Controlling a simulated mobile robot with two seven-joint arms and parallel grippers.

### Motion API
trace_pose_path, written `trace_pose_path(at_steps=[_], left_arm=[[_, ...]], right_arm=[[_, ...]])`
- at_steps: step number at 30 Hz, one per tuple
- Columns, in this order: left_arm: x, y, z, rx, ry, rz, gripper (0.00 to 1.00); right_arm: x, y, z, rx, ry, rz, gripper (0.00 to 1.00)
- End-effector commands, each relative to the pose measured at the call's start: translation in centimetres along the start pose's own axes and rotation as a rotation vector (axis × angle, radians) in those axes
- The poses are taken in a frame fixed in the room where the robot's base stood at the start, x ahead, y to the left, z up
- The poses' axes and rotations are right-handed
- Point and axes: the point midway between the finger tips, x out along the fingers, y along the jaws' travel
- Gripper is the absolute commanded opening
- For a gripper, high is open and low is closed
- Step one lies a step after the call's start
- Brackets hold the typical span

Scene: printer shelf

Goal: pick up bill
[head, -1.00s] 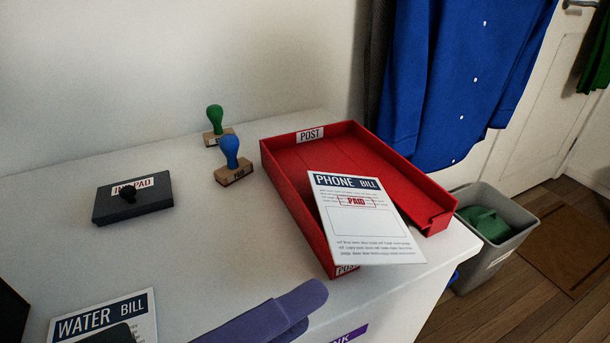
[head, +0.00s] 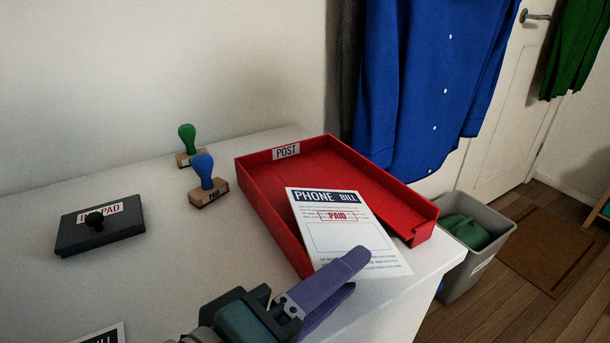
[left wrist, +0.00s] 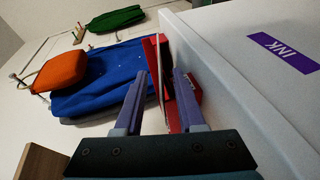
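The phone bill (head: 345,225), a white sheet with a blue header and a red PAID stamp, lies tilted across the near wall of the red post tray (head: 262,195). Its lower end sticks out past the tray. My left gripper (head: 352,275) is at that overhanging end, with purple fingers pointing at it. In the left wrist view the fingers (left wrist: 160,75) are apart, and the bill's thin white edge (left wrist: 160,85) shows between them. I cannot tell whether a finger touches it. Part of the water bill (head: 103,336) shows at the bottom edge. My right gripper is out of view.
A blue-handled stamp (head: 206,183), a green-handled stamp (head: 188,146) and a black ink pad (head: 100,226) stand left of the tray. A grey bin (head: 480,250) stands on the floor at right.

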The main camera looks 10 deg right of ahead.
Motion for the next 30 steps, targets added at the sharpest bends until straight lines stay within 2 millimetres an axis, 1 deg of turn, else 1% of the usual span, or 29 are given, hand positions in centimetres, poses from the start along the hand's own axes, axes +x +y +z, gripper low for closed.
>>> trace_pose_path(at_steps=[5, 8, 15, 16, 30], left_arm=[[0.01, 0.01, 0.00, 0.001, 0.000, 0.000, 0.39], [0.00, 0.00, 0.00, 0.000, 0.000, 0.000, 0.29], [-0.02, -0.01, 0.00, 0.000, 0.000, 0.000, 0.02], [-0.02, -0.01, -0.01, 0.000, 0.000, 0.000, 0.00], [-0.03, 0.00, -0.01, 0.000, 0.000, 0.000, 0.00]], right_arm=[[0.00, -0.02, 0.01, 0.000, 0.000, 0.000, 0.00], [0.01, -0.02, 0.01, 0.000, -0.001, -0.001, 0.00], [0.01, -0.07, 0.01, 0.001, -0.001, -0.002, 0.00], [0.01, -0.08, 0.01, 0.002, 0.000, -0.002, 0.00], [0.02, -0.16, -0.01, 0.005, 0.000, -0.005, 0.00]])
